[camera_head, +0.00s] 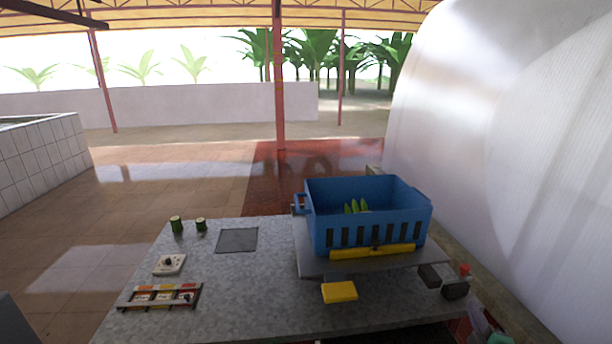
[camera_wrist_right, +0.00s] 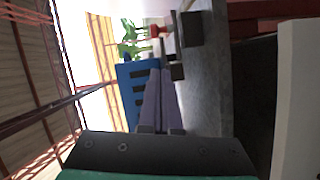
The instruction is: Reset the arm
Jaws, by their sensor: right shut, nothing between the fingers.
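My right gripper (camera_head: 477,318) shows at the bottom right of the head view, beside the table's right front corner. In the right wrist view its two purple-grey fingers (camera_wrist_right: 159,76) are together with nothing between them. The fingers are in front of part of the blue crate (camera_wrist_right: 139,95) in that view. My left gripper does not show in the head view.
The blue crate (camera_head: 368,237) with green pieces (camera_head: 356,207) stands on a grey scale-like platform (camera_head: 312,264). A yellow block (camera_head: 339,292) lies in front. A box with a red button (camera_head: 464,269) is near my right gripper. The grey table (camera_head: 240,300) is clear centre-left.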

